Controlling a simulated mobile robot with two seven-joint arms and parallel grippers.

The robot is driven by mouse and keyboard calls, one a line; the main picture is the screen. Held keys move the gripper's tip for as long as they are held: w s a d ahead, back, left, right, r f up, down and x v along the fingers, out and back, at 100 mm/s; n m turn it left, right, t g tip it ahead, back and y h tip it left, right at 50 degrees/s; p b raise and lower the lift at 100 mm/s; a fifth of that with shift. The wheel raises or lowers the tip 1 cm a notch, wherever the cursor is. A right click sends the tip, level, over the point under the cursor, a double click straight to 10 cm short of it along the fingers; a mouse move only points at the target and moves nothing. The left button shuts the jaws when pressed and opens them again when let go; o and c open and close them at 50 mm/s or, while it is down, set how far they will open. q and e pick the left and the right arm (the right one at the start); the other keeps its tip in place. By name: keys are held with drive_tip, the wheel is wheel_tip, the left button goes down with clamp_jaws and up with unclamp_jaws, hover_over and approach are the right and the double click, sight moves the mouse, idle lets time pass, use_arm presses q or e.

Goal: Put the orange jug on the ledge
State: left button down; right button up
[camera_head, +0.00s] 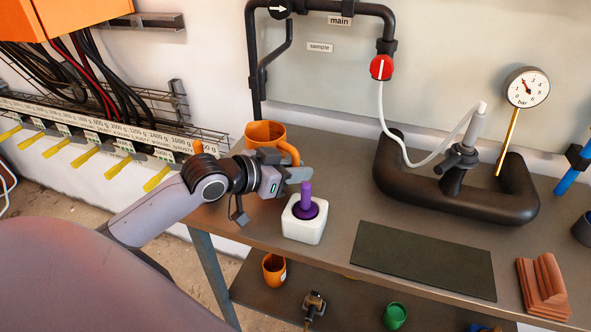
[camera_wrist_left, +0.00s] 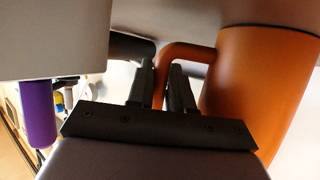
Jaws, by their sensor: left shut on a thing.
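The orange jug (camera_head: 264,133) is upright at the back left of the grey table, by the wall pipe. It also shows in the left wrist view (camera_wrist_left: 255,85), at the right. My left gripper (camera_head: 288,167) is at the jug's handle, on the near right side. In the left wrist view my left gripper (camera_wrist_left: 162,85) has its two fingers around the handle, shut on it. I cannot tell whether the jug's base touches the table. My arm hides the jug's lower part. Which surface is the ledge is unclear. My right gripper is not in view.
A white block with a purple peg (camera_head: 304,218) stands just right of my gripper. The dark pipe stand (camera_head: 470,200), a dark green mat (camera_head: 423,261) and terracotta pieces (camera_head: 541,287) lie further right. A smaller orange cup (camera_head: 274,268) is on the lower shelf.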

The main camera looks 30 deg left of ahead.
use_arm(q)
drive_tip(key=c, duration=1)
unclamp_jaws()
drive_tip(key=shift+r, duration=0.1)
drive_tip(key=shift+s+a+r, duration=0.2)
drive_tip(key=shift+s+a, duration=0.05)
drive_tip(key=shift+s, duration=0.3)
drive_tip(key=shift+v, duration=5.35)
